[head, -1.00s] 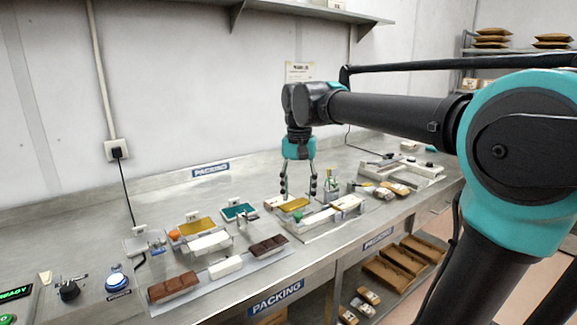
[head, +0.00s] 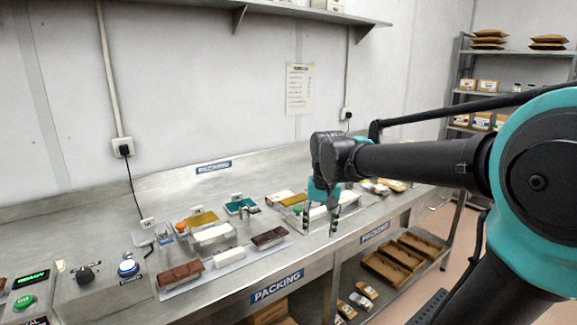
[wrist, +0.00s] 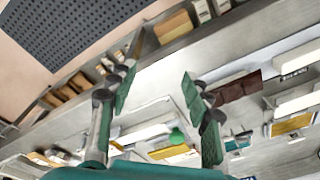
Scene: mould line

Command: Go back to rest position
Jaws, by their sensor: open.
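My gripper (head: 318,222) is open and empty in the head view, above the front edge of the steel bench (head: 215,285). A green round piece (wrist: 177,136) shows between the fingers in the wrist view.
A control panel with a blue button (head: 129,267) and a green button (head: 25,301) sits at the far left. A shelf with brown boxes (head: 392,268) is under the bench. A wall shelf (head: 290,12) runs above. The air over the bench's left is clear.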

